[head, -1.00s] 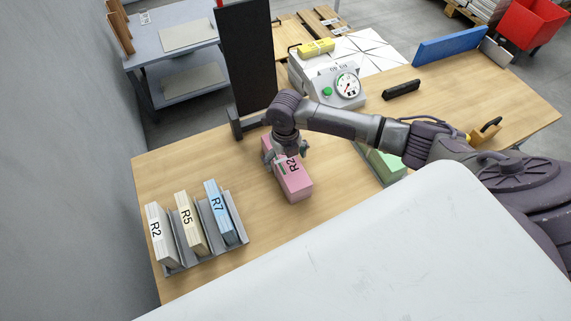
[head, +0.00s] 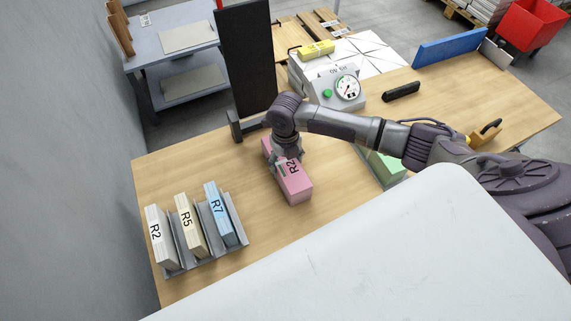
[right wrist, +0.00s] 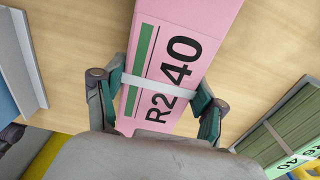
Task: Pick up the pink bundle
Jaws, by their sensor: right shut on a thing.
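The pink bundle (head: 294,187) lies on the wooden table in the head view, with a dark label starting "R2". In the right wrist view the pink bundle (right wrist: 190,40) shows "R2 40", a green stripe and a pale strap across it. My right gripper (head: 287,158) is over the far part of the bundle, pointing down. In the right wrist view its two fingers (right wrist: 160,92) stand on either side of the bundle at the strap, shut on it. The bundle looks to be at table height; I cannot tell whether it is lifted. My left gripper is not in view.
A grey rack (head: 236,222) holds white, cream and blue bundles at the table's left. A green bundle (head: 386,166) lies right of the pink one, partly behind my arm. A machine with a dial (head: 338,92) and a black upright panel (head: 247,60) stand behind. Bare table lies left of the pink bundle.

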